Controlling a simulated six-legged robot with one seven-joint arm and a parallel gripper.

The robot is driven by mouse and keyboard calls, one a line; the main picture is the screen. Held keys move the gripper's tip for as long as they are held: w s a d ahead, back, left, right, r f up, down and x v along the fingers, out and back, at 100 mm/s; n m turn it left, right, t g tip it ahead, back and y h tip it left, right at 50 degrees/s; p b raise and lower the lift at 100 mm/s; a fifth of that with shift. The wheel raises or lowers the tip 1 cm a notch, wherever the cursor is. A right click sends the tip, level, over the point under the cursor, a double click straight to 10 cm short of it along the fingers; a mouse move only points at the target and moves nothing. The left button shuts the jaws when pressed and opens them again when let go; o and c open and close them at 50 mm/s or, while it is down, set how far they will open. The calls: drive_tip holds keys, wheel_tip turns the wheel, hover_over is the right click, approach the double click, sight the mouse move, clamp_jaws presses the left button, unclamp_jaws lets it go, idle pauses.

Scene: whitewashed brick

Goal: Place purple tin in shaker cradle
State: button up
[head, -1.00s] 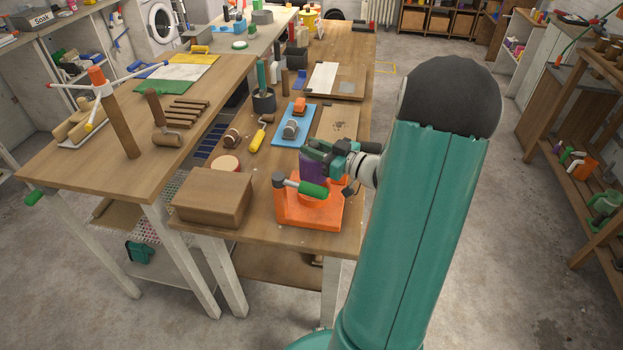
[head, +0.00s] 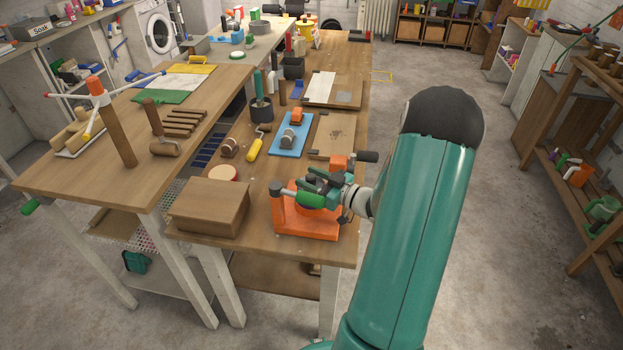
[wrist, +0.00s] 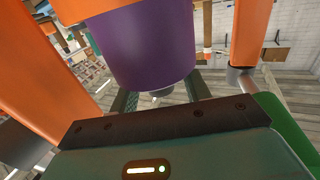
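The shaker cradle (head: 292,226) is an orange stand with a green-ended handle, near the front edge of the middle bench. In the head view my gripper (head: 313,185) is low over the cradle and hides the tin. In the wrist view the purple tin (wrist: 150,45) fills the upper middle, between the cradle's orange uprights (wrist: 251,32). My gripper's dark fingers (wrist: 160,88) lie along both sides of the tin and appear shut on it. An orange part crosses above the tin. Whether the tin's base touches the cradle cannot be seen.
A brown box (head: 208,208) stands close left of the cradle. Behind are a yellow-handled roller (head: 256,147), a blue tray (head: 291,138) and a wooden board (head: 333,135). An orange-and-black part (head: 340,162) sticks up just behind my gripper.

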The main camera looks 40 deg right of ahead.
drive_tip(key=v, duration=1.2)
idle(1.1)
